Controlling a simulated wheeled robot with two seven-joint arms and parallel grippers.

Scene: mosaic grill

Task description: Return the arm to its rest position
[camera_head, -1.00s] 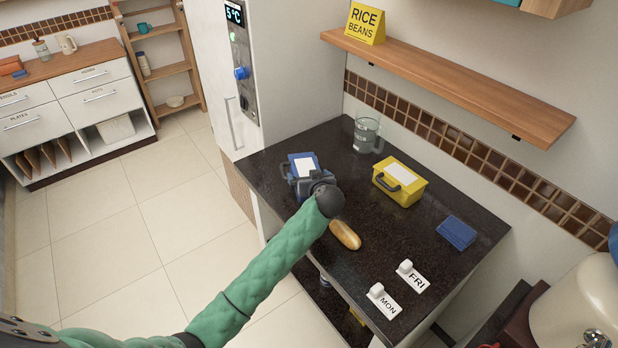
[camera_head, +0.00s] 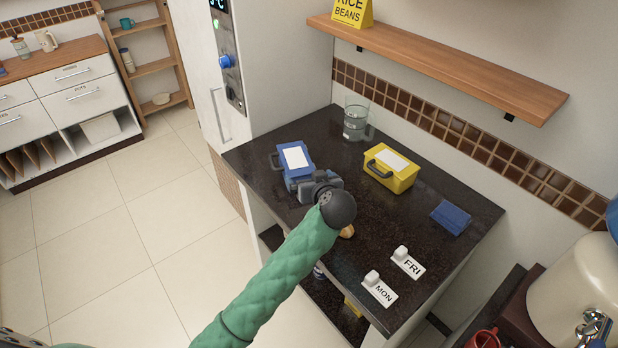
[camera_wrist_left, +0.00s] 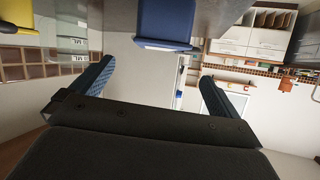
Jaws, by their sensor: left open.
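My left arm in its green sleeve reaches from the bottom of the head view over the dark counter (camera_head: 420,215). Its gripper (camera_head: 310,187) is close by the near side of a blue box (camera_head: 281,161) with a white label. In the left wrist view the two fingers (camera_wrist_left: 155,82) are spread apart with nothing between them. The blue box (camera_wrist_left: 163,25) shows beyond the fingertips there, apart from them. My right gripper is not in view.
A yellow box (camera_head: 401,183), a clear jug (camera_head: 355,120), a blue lid-like piece (camera_head: 450,217) and MON (camera_head: 380,291) and FRI (camera_head: 408,263) tags are on the counter. A bread roll (camera_head: 347,232) is mostly hidden by my arm. A shelf (camera_head: 440,70) overhangs behind.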

